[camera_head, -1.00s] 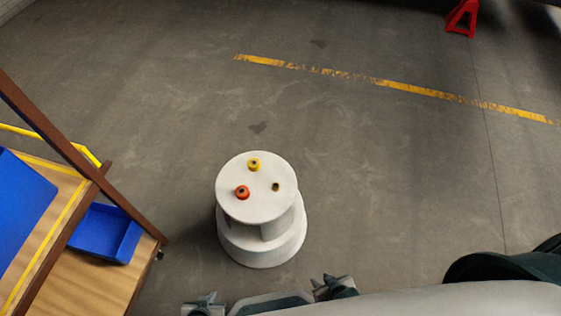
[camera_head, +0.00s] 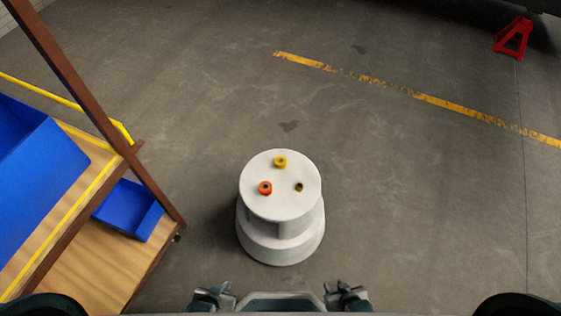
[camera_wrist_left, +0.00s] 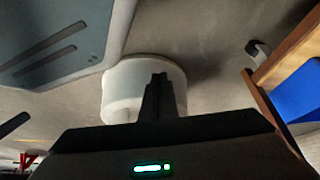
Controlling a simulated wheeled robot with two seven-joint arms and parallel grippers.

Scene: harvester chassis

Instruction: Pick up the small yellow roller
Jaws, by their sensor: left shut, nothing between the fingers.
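Three small ring-shaped pieces stand apart on the round top of a white step stool (camera_head: 280,212). A yellow roller (camera_head: 280,162) is at the back, an orange-red one (camera_head: 265,188) at the front left, and a smaller dark-yellow one (camera_head: 299,187) with a dark centre at the right. My left gripper (camera_head: 213,296) is low in the head view, in front of the stool and left of it, shut and empty. Its closed fingers (camera_wrist_left: 160,95) show before the white stool in the left wrist view. My right gripper (camera_head: 345,297) is at the lower right of the stool; its jaw state is unclear.
A wooden shelf cart (camera_head: 105,250) with a brown frame and blue bins (camera_head: 128,207) stands at the left. A red stand (camera_head: 513,38) is at the far right back. The floor around and behind the stool is clear, with a worn yellow line (camera_head: 440,102).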

